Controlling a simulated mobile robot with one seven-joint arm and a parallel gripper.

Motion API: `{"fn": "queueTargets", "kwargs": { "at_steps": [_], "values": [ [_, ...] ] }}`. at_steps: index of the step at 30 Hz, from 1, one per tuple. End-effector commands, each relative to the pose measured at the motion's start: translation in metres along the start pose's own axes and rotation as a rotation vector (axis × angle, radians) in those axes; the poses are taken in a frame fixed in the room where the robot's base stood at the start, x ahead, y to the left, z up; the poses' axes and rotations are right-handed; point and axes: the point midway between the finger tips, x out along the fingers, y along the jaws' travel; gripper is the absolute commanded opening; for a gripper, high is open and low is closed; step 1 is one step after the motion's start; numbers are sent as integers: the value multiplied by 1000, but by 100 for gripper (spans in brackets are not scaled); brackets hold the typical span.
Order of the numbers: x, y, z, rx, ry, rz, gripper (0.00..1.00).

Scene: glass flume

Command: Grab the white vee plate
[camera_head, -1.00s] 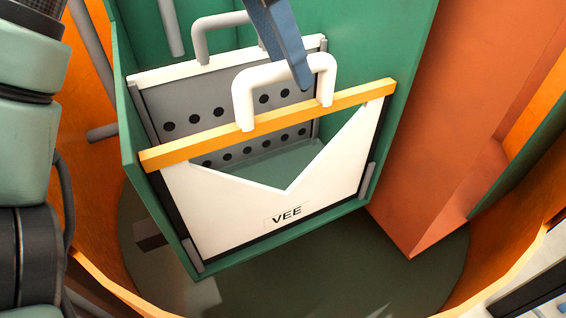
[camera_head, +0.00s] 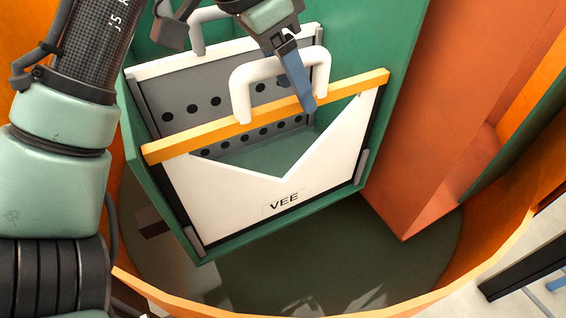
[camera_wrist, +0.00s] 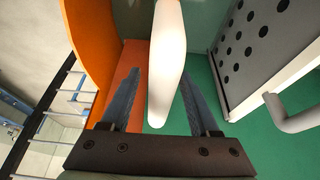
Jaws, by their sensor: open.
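The white vee plate (camera_head: 220,208) stands in the front of the green channel, marked VEE. It has a V-shaped notch, a yellow top bar (camera_head: 200,138) and a white loop handle (camera_head: 241,92). My gripper (camera_head: 306,98) is at the right part of this handle, and only one blue finger shows clearly in the head view. In the wrist view my open gripper (camera_wrist: 158,76) has one blue finger on each side of the white handle (camera_wrist: 166,62). Gaps show on both sides, so the handle is not clamped.
A grey perforated plate (camera_head: 178,92) with its own white handle stands just behind, and it shows at right in the wrist view (camera_wrist: 240,60). The green channel wall (camera_head: 365,45) rises close behind my gripper. An orange block (camera_head: 450,100) stands at right, and an orange rim (camera_head: 500,250) curves around.

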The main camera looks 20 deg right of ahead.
Motion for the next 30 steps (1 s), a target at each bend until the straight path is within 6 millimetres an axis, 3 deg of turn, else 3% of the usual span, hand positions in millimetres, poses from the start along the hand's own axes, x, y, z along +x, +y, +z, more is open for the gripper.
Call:
{"fn": "queueTargets", "kwargs": {
  "at_steps": [16, 26, 27, 30],
  "values": [
    [4, 0, 2, 1, 0, 0, 62],
    [4, 0, 1, 1, 0, 0, 4],
    [4, 0, 2, 1, 0, 0, 0],
    [4, 0, 2, 0, 0, 0, 0]
  ]
}}
